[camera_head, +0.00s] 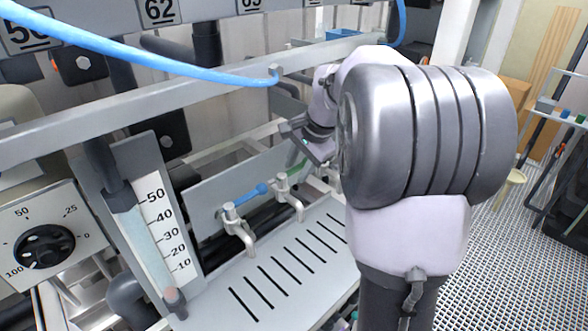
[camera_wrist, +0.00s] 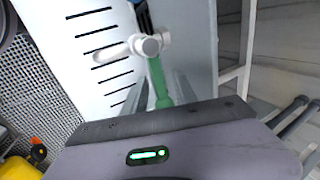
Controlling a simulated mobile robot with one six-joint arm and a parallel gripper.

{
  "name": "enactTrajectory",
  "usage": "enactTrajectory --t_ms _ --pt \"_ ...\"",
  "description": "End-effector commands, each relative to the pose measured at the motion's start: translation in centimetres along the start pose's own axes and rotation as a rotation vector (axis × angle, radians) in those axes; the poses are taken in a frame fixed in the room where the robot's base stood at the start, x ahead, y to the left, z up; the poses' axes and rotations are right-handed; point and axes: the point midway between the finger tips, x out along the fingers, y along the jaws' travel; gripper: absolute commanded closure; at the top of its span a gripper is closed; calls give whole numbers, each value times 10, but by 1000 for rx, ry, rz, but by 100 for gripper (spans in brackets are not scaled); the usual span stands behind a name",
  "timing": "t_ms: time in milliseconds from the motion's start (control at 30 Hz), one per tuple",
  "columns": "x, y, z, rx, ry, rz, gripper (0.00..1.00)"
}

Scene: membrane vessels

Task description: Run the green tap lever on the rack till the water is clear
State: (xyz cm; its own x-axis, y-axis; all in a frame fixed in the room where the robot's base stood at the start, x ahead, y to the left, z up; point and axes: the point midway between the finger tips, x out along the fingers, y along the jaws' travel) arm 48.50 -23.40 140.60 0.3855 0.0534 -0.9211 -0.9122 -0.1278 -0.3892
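The green tap lever (camera_wrist: 158,84) shows in the wrist view, sticking out from its pale tap (camera_wrist: 146,46) towards my gripper. In the head view that tap (camera_head: 287,192) stands on the rack's grey panel, and a short bit of its green lever (camera_head: 299,168) shows. My gripper (camera_wrist: 163,92) has its grey fingers one on each side of the green lever's end, with a gap visible between them. In the head view my gripper (camera_head: 303,146) is close above the lever, its fingertips hard to make out. No water stream can be made out at the spout.
A second tap (camera_head: 234,222) with a blue lever (camera_head: 250,195) stands to the left. A slotted drain tray (camera_head: 265,262) lies below both taps. A scaled gauge (camera_head: 160,225) and a dial (camera_head: 45,245) are farther left. A blue hose (camera_head: 150,60) crosses above.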

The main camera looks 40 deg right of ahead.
Motion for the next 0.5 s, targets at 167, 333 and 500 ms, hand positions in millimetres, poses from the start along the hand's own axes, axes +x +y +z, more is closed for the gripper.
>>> enactTrajectory --t_ms 167,333,500 --pt "0 0 0 0 0 0 100" --pt "0 0 0 -1 0 0 100" --pt "1 3 1 39 20 0 100"
